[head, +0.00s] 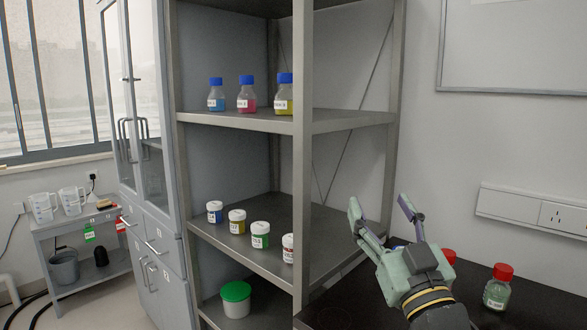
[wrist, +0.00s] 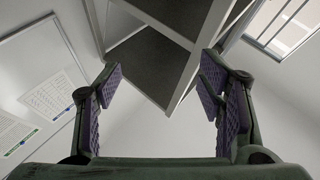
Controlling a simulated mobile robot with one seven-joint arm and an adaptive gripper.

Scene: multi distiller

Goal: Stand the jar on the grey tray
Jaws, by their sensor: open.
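My gripper (head: 380,202) is raised above the black table at the lower right, with its fingers spread and pointing up. In the wrist view the two purple-padded fingers (wrist: 158,88) stand wide apart with nothing between them. Several small white-lidded jars with coloured contents stand upright on the shelf to the left, including a green one (head: 260,235) and a yellow one (head: 237,222). A clear jar with a red lid (head: 498,287) stands on the black table, right of my gripper. I cannot tell which jar is meant. No grey tray can be made out.
The metal shelf rack (head: 303,160) rises close to the left of my gripper. Blue-capped bottles (head: 247,94) stand on its higher shelf, and a green-lidded tub (head: 236,299) below. Another red lid (head: 449,256) shows partly behind my gripper. The black table (head: 550,305) has bare room at right.

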